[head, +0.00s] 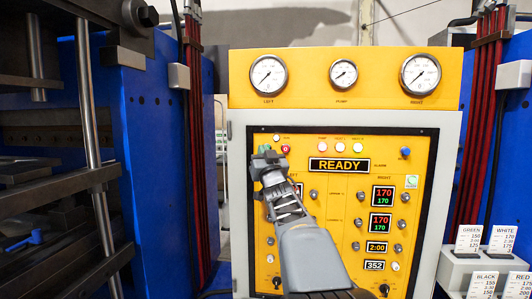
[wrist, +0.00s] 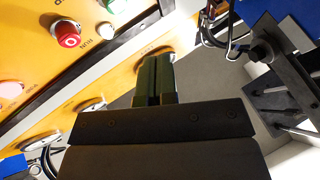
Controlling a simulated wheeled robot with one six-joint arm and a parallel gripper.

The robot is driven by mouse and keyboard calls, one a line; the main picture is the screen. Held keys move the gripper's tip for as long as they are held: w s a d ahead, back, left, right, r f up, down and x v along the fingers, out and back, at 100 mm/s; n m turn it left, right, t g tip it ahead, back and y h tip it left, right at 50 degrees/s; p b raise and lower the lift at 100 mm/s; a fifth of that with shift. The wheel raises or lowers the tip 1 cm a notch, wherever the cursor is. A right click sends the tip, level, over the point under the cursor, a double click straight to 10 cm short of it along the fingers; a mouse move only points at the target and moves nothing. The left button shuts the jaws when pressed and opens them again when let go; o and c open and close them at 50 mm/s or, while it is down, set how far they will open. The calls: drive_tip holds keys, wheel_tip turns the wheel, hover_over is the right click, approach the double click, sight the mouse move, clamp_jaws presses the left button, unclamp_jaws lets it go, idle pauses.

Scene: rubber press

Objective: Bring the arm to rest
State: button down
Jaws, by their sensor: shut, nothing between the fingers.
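My gripper (head: 266,158) is raised in front of the yellow control panel (head: 335,230) in the head view, at its upper left. In the wrist view its two dark green fingers (wrist: 158,80) are together, with nothing held. My grey arm reaches up to it from the bottom of the head view. A red button (head: 285,149) is just right of the fingertips in the head view, and a red button (wrist: 67,34) shows at the upper left of the wrist view. I cannot tell whether the fingertips touch the panel.
The panel display (head: 340,165) reads READY. Three gauges (head: 343,73) line the top. A blue press frame (head: 145,150) with metal rods stands at left. Red hoses (head: 478,120) run down at right, above label cards (head: 486,240) on white holders. Space between press and panel is narrow.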

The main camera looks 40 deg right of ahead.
idle(0.8)
wheel_tip(320, 180, down, 19)
drive_tip(key=s+m+g, duration=0.1)
drive_tip(key=s+g, duration=0.1)
drive_tip(key=g, duration=0.8)
drive_tip(key=s+a+f+n+g+y, duration=0.1)
drive_tip(key=s+a+f+g+y, duration=0.1)
drive_tip(key=s+a+f, duration=0.3)
drive_tip(key=s+a+f+n+g+y, duration=0.2)
drive_tip(key=s+a+f, duration=0.4)
drive_tip(key=s+a, duration=0.3)
drive_tip(key=s+a+f+n+g+y, duration=0.2)
drive_tip(key=s+a+f, duration=0.4)
drive_tip(key=a, duration=0.5)
drive_tip(key=shift+s+a+g+y, duration=0.3)
drive_tip(key=shift+s+g+y, duration=0.35)
drive_tip(key=shift+g+y, duration=0.4)
drive_tip(key=shift+d, duration=0.1)
